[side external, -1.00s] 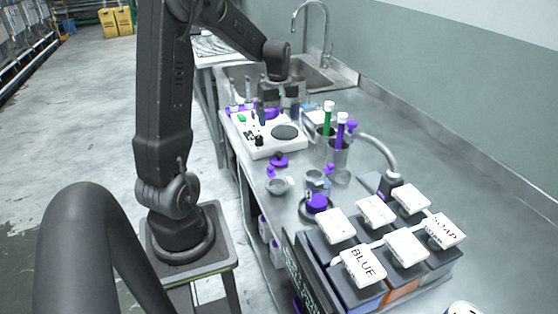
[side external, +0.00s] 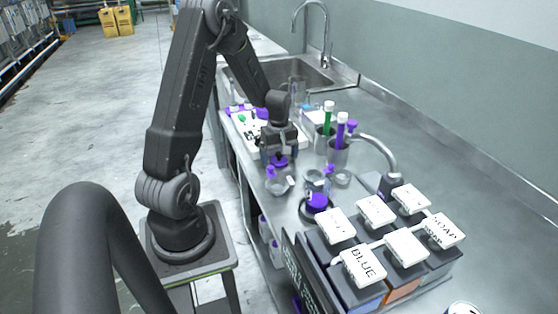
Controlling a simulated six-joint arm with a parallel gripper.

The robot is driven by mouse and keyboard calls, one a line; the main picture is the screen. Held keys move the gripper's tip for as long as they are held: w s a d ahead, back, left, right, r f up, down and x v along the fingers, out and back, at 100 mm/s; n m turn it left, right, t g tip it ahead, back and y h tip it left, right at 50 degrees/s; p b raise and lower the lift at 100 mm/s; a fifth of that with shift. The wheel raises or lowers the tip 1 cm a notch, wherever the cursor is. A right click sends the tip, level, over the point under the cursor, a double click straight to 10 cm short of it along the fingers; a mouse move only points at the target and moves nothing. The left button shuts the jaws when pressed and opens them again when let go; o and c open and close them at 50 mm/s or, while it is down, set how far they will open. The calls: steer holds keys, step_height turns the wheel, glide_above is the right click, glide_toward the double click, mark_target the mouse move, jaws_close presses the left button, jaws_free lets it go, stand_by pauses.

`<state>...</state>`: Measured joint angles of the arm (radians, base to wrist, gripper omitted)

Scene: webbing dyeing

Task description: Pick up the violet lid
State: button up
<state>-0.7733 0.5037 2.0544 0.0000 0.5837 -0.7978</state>
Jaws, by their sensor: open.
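A small violet lid (side external: 280,162) lies on the metal bench near its front edge, just in front of the white device. My gripper (side external: 280,154) points down with its jaws open, directly above the lid. Its fingers hide part of the lid's surroundings. I cannot tell whether the fingertips reach down around it or touch it. Another violet round piece (side external: 317,202) sits farther forward, on a dark round base.
A small grey bowl (side external: 276,187) and a glass jar (side external: 314,180) stand close in front. Metal cups with a green tube (side external: 327,116) and a violet tube (side external: 340,130) stand to the right. White-topped boxes (side external: 363,265) fill the front; a sink (side external: 300,75) is behind.

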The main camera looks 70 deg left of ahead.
steer(key=shift+f, duration=0.4)
steer(key=shift+c, duration=0.2)
steer(key=c, duration=1)
steer(key=shift+r, duration=0.15)
